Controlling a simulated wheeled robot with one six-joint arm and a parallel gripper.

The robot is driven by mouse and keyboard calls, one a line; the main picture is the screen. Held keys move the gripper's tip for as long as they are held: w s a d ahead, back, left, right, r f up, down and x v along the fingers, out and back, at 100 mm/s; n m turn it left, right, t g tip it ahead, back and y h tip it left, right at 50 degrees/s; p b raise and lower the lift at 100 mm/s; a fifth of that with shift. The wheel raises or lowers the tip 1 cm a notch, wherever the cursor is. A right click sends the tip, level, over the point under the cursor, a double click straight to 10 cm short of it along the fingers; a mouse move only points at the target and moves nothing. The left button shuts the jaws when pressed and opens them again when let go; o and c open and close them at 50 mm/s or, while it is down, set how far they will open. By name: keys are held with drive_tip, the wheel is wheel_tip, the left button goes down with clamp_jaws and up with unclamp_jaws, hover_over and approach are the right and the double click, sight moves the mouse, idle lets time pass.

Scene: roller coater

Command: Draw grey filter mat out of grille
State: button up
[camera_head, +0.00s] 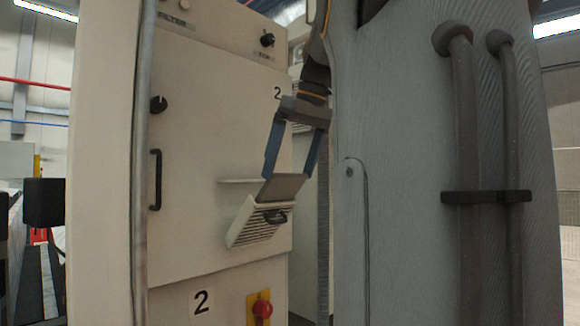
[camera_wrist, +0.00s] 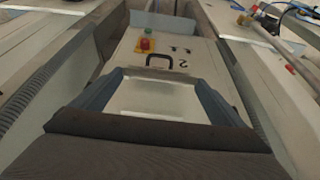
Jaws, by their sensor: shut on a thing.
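The grille (camera_head: 255,222) is a white slatted flap with a black handle, tilted out from the front of the cream cabinet. The grey filter mat (camera_head: 283,188) shows as a flat grey piece above the grille, its lower part hidden behind the flap. My gripper (camera_head: 287,174) reaches down from above, its two blue fingers shut on the mat's side edges. In the wrist view both fingers (camera_wrist: 153,82) point away toward the grille's handle (camera_wrist: 158,61), with a thin grey strip of mat between their tips.
The cabinet (camera_head: 200,120) carries a FILTER label, knobs and a black handle (camera_head: 155,180). Below the grille are a number 2 plate and a red knob on a yellow plate (camera_head: 261,308). A narrow ledge (camera_head: 240,181) juts out beside the mat.

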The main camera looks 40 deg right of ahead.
drive_tip(key=shift+s+d+r+p, duration=0.1)
drive_tip(key=shift+s+r+p, duration=0.65)
drive_tip(key=shift+s+r, duration=1.2)
drive_tip(key=shift+r, duration=0.15)
drive_tip(key=s+r, duration=0.2)
drive_tip(key=s, duration=0.6)
drive_tip(key=shift+d, duration=0.35)
idle(0.4)
drive_tip(key=shift+f, duration=0.1)
